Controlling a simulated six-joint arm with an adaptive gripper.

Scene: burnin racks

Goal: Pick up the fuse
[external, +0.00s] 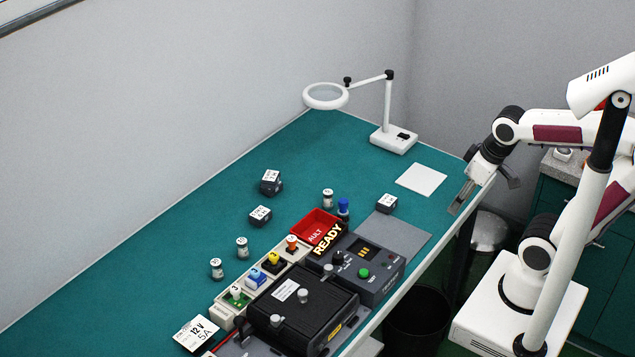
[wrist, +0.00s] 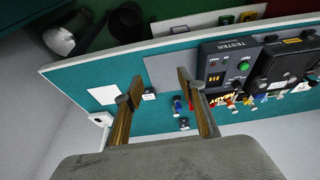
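No object is marked as the fuse. Candidates are small grey-white labelled cylinders upright on the bench: one beside the red tray (external: 328,197), and two further left, a middle cylinder (external: 242,247) and a front-left cylinder (external: 216,268). A blue-topped cylinder (external: 343,207) stands beside the first. My gripper (external: 462,197) is above the bench's right edge, well apart from all of these. In the wrist view my gripper (wrist: 160,78) has its fingers wide apart with nothing between them. The blue-topped cylinder (wrist: 177,103) shows there, small, near the right finger.
A red FAULT tray (external: 304,232), a tester (external: 375,272), a black lidded box (external: 325,300) and a row of coloured parts crowd the front. Dark labelled blocks (external: 270,182) lie around. A magnifier lamp (external: 393,139) stands at the back. The left bench is mostly clear.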

